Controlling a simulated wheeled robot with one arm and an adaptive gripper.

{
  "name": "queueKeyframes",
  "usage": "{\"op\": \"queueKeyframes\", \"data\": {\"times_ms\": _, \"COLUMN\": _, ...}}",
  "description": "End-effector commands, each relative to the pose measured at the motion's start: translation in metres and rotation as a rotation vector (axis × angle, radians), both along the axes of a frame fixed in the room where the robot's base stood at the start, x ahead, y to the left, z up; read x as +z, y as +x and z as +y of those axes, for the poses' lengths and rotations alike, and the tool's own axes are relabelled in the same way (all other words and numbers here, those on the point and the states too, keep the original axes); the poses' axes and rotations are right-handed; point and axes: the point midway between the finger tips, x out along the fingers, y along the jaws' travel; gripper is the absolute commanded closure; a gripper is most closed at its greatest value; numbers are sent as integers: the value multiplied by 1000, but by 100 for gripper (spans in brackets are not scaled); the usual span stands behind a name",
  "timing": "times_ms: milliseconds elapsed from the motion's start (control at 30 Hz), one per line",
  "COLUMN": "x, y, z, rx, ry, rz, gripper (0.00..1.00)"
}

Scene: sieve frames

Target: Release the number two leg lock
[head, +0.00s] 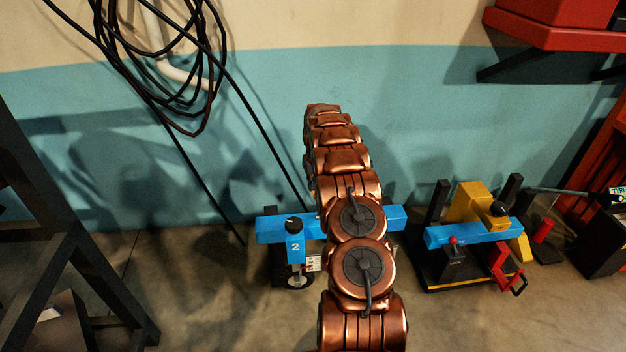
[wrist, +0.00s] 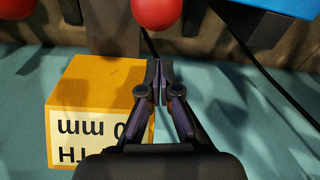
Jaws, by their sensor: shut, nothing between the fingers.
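The number two leg (head: 296,257) is a blue bracket marked "2" with a black knob (head: 293,225) on top, on a blue beam (head: 270,229) left of my copper arm in the head view. The arm hides the middle of the beam. My gripper is hidden in the head view. In the wrist view my gripper (wrist: 158,68) is shut and empty, its tips just below a red ball knob (wrist: 155,12) on a dark post. I cannot tell whether they touch. I cannot tell which leg this knob belongs to.
A yellow block (wrist: 100,80) with an upside-down white label lies left of the fingers. Another red knob (wrist: 17,8) is at the upper left, a blue part (wrist: 285,6) upper right. In the head view, a yellow-and-blue fixture (head: 470,234) stands right; black cables (head: 165,70) hang left.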

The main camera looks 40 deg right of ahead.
Motion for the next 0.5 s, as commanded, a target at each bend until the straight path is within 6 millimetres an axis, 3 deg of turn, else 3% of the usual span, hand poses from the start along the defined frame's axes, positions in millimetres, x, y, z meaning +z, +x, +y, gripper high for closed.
{"op": "queueKeyframes", "data": {"times_ms": 500, "x": 9, "y": -27, "z": 12, "rx": -2, "ry": 0, "rz": -1, "gripper": 100}}
